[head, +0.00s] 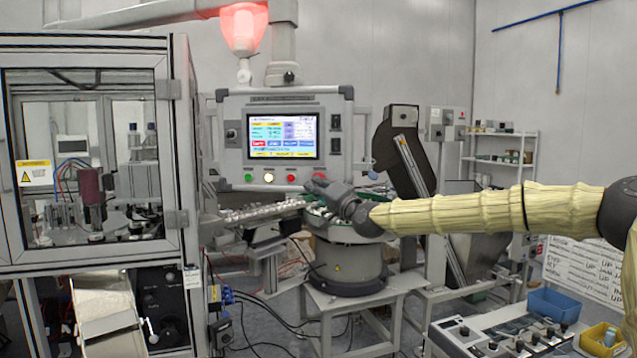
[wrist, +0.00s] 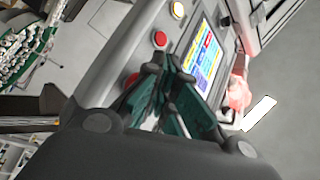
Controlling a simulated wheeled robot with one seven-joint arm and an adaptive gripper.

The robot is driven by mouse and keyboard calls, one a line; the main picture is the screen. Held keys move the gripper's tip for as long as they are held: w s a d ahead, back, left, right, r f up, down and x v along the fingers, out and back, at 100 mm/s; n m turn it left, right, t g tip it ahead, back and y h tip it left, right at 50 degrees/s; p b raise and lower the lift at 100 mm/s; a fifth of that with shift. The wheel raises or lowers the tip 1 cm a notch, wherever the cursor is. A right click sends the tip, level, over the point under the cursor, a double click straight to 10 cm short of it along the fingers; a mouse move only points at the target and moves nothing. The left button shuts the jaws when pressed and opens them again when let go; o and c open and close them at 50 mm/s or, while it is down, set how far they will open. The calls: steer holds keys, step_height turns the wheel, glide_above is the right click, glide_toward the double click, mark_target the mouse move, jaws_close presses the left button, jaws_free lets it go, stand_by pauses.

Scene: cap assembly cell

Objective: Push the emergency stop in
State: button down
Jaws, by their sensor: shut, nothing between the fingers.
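The control panel (head: 236,112) carries a row of buttons below its lit screen (head: 283,134). The emergency stop looks to be the red button (wrist: 131,79) at the end of that row, beyond the smaller red button (wrist: 160,39). In the wrist view it is partly hidden behind my finger. In the head view my gripper (head: 318,184) is at the panel's lower right and covers most of that spot. My gripper (wrist: 168,66) is shut and empty, its fingertips close to the panel face. I cannot tell whether they touch the emergency stop or whether it is pressed.
A round feeder bowl (head: 347,262) stands below my gripper, with a metal track (head: 262,212) to its left. A glazed machine cabinet (head: 90,150) fills the left side. A red lamp (head: 243,28) glows above the panel. A button console (head: 500,330) stands at the lower right.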

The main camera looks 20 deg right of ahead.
steer(key=shift+s+a, duration=0.3)
steer(key=shift+s, duration=0.25)
steer(key=s, duration=0.1)
steer(key=s+a, duration=0.1)
steer(key=s, duration=0.1)
steer(key=s+a+b, duration=0.1)
steer(key=shift+s, duration=0.3)
stand_by(0.5)
